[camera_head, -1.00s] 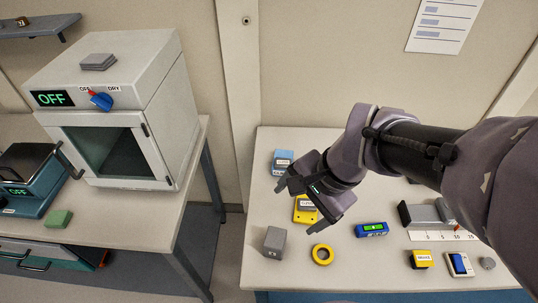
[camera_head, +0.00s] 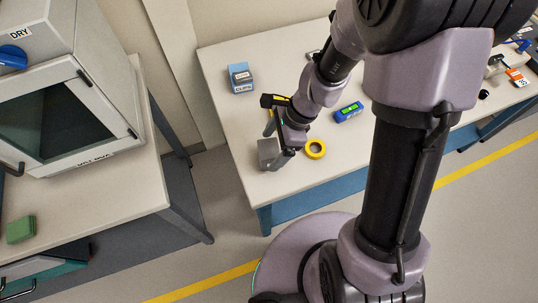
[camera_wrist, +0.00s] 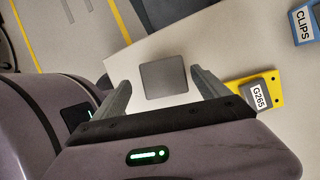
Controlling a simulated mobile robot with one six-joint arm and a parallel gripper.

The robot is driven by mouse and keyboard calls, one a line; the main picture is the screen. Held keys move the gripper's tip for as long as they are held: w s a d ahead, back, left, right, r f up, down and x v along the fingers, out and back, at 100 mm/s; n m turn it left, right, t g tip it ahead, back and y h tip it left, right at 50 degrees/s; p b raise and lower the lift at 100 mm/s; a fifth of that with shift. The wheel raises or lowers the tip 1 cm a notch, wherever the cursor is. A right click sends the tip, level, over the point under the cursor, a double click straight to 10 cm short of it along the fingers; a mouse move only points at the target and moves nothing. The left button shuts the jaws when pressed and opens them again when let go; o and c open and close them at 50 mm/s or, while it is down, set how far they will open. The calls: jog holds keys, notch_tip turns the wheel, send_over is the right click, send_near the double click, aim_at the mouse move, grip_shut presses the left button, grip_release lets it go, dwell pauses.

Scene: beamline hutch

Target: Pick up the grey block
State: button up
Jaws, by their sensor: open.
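The grey block (camera_head: 268,153) stands near the left front corner of the white table in the head view. In the wrist view the grey block (camera_wrist: 164,77) lies between and just beyond the two fingers. My gripper (camera_head: 284,158) is open and close beside the block, partly covering its right side in the head view. In the wrist view my gripper (camera_wrist: 157,92) shows its fingers spread wide on both sides of the block, with gaps. I cannot tell how high the fingertips are above the table.
A yellow piece with a grey block labelled G265 (camera_wrist: 259,97) is close to the right finger. A blue CLIPS box (camera_head: 241,79) and a blue meter (camera_head: 348,112) are farther off. The table's front edge is near.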

jog(key=b+x, duration=0.2)
jog(key=x, duration=0.1)
jog(key=b+x, duration=0.1)
jog(key=x, duration=0.1)
jog(key=shift+w+a+f, duration=0.1)
jog(key=shift+w+a, duration=0.05)
jog(key=shift+w, duration=0.2)
jog(key=shift+r, duration=0.2)
jog(key=shift+c, duration=0.8)
jog(key=c, duration=1.6)
